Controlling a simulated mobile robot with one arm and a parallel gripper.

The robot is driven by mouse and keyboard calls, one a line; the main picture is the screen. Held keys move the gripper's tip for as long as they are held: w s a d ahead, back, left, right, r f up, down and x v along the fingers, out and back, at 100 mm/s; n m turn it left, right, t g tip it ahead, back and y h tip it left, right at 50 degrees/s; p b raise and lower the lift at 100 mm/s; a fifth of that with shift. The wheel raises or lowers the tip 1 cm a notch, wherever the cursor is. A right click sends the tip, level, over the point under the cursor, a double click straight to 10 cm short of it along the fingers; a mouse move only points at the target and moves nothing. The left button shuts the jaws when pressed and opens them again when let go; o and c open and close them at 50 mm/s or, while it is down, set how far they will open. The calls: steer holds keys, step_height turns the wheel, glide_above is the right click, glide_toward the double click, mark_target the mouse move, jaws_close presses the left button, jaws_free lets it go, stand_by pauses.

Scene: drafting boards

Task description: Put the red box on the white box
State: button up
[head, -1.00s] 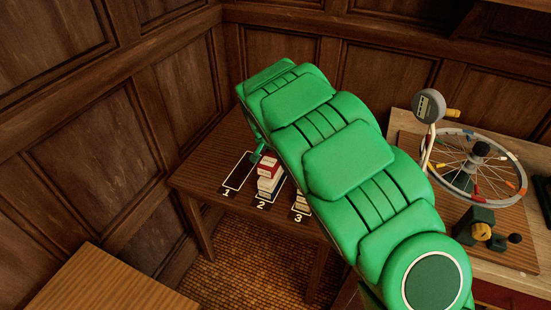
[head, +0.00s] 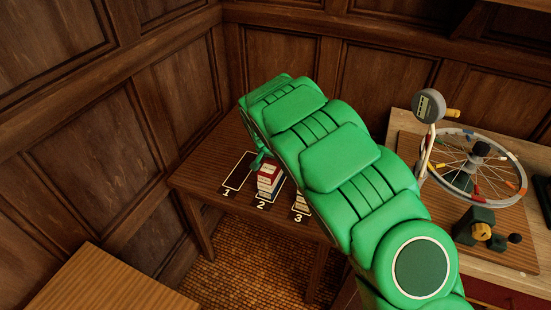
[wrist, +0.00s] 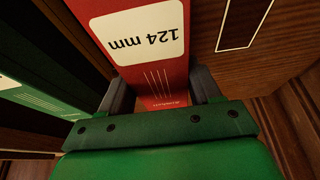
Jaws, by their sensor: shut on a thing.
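The red box (head: 269,172) sits directly over a pale stack at the slot marked 2 on the dark wooden table. The white box (head: 266,187) appears to be the pale one just below it. No clear gap shows between them, but I cannot tell whether they touch. In the wrist view the red box (wrist: 185,75) carries a white "124 mm" label. My gripper (wrist: 160,98) is shut on it, with a dark finger on each side. In the head view my green arm hides part of the table and most of the gripper.
Slot 1 (head: 238,173) is an empty outlined rectangle. Slot 3 holds a partly hidden pale stack (head: 301,203). A green box (wrist: 35,75) is at the left of the wrist view. A spoked wheel (head: 480,165) and a dial gauge (head: 428,105) stand on the right-hand bench.

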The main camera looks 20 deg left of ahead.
steer(key=o, duration=1.2)
steer(key=shift+f, duration=0.1)
steer(key=shift+v, duration=6.15)
